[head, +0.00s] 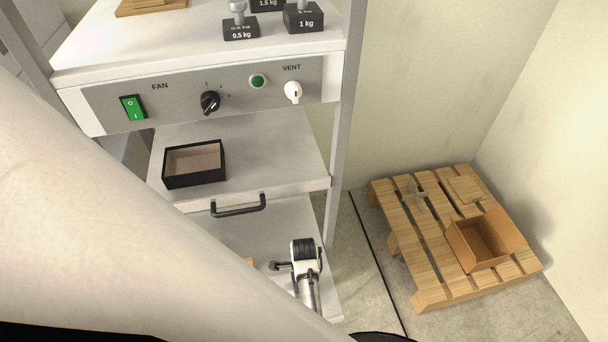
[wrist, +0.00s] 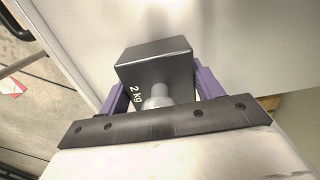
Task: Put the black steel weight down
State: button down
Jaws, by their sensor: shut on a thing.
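In the wrist view my gripper (wrist: 160,88) is shut on the black steel weight (wrist: 152,60), a dark block marked "2 kg" with a grey knob. The purple fingers show on either side of it, and the knob faces the camera. A plain white surface lies beyond the weight. I cannot tell whether the weight touches it. In the head view my pale arm covers the lower left and hides the gripper and this weight.
Other weights, including a 0.5 kg (head: 240,28) and a 1 kg (head: 303,18), stand on the top shelf. An open black box (head: 194,164) sits on the middle shelf. A pallet (head: 408,235) holding an open carton (head: 482,243) is right.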

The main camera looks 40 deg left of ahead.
jog(key=shift+w+a, duration=0.1)
jog(key=shift+c, duration=1.4)
grip_release()
notch_tip(320, 180, up, 12)
jog(key=shift+r+b, duration=0.1)
jog(key=shift+b, duration=0.25)
